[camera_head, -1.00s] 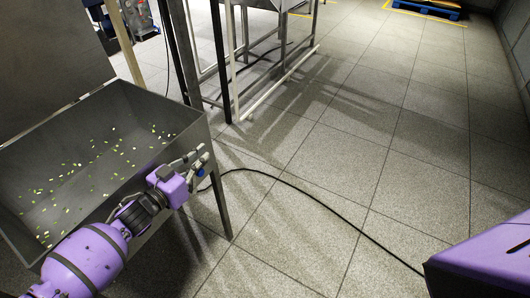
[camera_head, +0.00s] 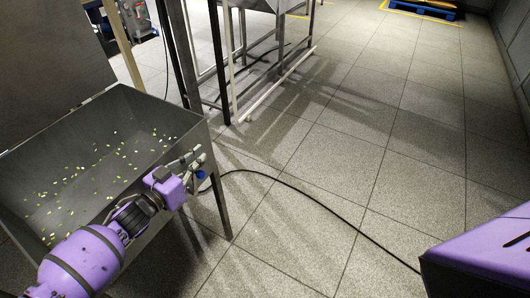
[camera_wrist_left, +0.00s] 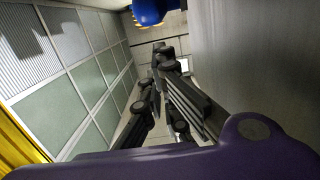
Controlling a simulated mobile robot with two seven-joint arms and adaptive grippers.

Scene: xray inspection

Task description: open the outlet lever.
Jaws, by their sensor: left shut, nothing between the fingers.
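My left gripper (camera_head: 198,157) is at the right end wall of a grey metal bin, at the end of my purple left arm. It is shut and empty. A small blue part (camera_head: 201,174), possibly the outlet lever, shows just below the gripper by the bin's outer side; most of it is hidden. In the left wrist view a rounded blue part with a yellow edge (camera_wrist_left: 150,12) is at the top, beyond the dark fingers (camera_wrist_left: 163,58); a gap seems to show between them. I cannot tell the lever's position. My right gripper is not in view.
The grey bin (camera_head: 190,139) holds scattered small pale and green pieces. Its leg (camera_head: 221,205) stands on the tiled floor. A black cable (camera_head: 310,198) crosses the floor. A metal frame (camera_head: 275,85) stands behind. The floor at the right is largely clear.

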